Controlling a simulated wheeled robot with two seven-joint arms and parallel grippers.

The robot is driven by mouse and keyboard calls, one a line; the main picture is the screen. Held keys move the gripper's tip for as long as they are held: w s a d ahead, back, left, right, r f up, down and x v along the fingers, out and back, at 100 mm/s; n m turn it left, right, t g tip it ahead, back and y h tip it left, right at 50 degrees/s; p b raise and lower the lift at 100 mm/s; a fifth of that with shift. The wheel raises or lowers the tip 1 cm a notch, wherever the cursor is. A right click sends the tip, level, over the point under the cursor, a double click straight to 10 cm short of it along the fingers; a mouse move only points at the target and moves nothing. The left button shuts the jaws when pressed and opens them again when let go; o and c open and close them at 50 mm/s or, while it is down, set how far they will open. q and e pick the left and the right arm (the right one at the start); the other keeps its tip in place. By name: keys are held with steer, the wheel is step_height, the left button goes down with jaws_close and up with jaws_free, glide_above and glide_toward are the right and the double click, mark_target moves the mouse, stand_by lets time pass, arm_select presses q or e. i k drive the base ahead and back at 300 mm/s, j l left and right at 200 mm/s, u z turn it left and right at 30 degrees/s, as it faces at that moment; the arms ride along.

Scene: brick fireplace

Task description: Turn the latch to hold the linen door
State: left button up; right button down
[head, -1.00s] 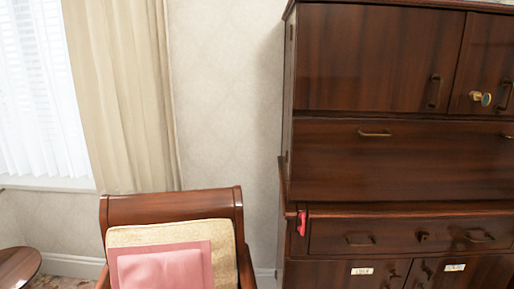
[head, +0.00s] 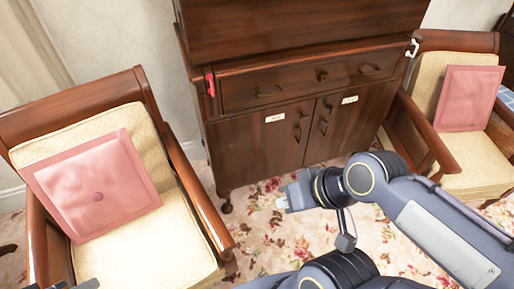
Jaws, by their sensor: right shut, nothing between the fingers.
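The dark wooden cabinet (head: 262,150) has two lower doors, a left door (head: 254,150) and a right door (head: 350,130). Each bears a small white label, the left one (head: 275,118) and the right one (head: 350,99), too small to read. A red lever-like piece (head: 210,84) is at the cabinet's left edge, and a white one (head: 412,47) at its right edge. I cannot tell which piece is the latch. My right gripper (head: 282,204) is shut and empty, over the carpet in front of the doors. A grey fragment at the bottom left may be my left gripper.
A drawer (head: 300,80) with brass handles is above the doors. Armchairs with pink cushions flank the cabinet, the left chair (head: 185,215) close by and the right chair (head: 475,180). Floral carpet (head: 245,240) lies open in front.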

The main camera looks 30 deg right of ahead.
mark_target(300, 114)
steer(key=z, duration=1.4)
steer(key=i+l+u, duration=0.3)
steer(key=i+l, duration=0.15)
steer(key=i+l+u, duration=0.25)
steer(key=i+l, duration=0.15)
steer(key=l, duration=0.25)
